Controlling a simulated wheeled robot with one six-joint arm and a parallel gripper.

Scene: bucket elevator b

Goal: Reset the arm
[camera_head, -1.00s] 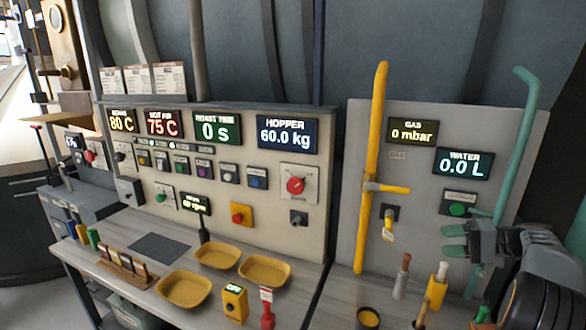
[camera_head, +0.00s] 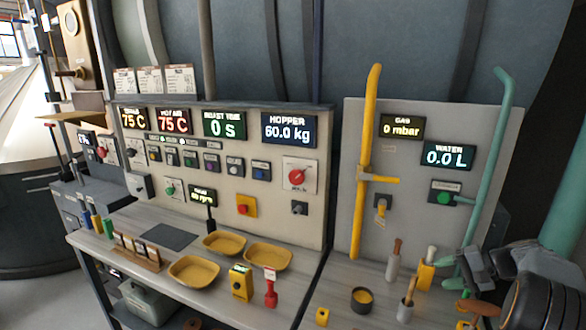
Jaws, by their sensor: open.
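My gripper (camera_head: 455,272) is at the lower right of the head view, at the end of my dark grey arm. Its fingers point left and have teal tips. The jaws are open, and I see nothing held between them. The gripper is in front of the gas and water panel, low over the right end of the bench. It overlaps the lower part of the green pipe (camera_head: 489,150) in the picture. I cannot tell whether it touches anything. The rest of my arm runs out of the picture at the right.
Near the gripper stand a yellow-bodied tool (camera_head: 426,275), a grey cup holding a brush (camera_head: 405,310) and a dark round tin (camera_head: 361,299). Yellow trays (camera_head: 194,270) and a red-handled tool (camera_head: 271,290) occupy the left bench.

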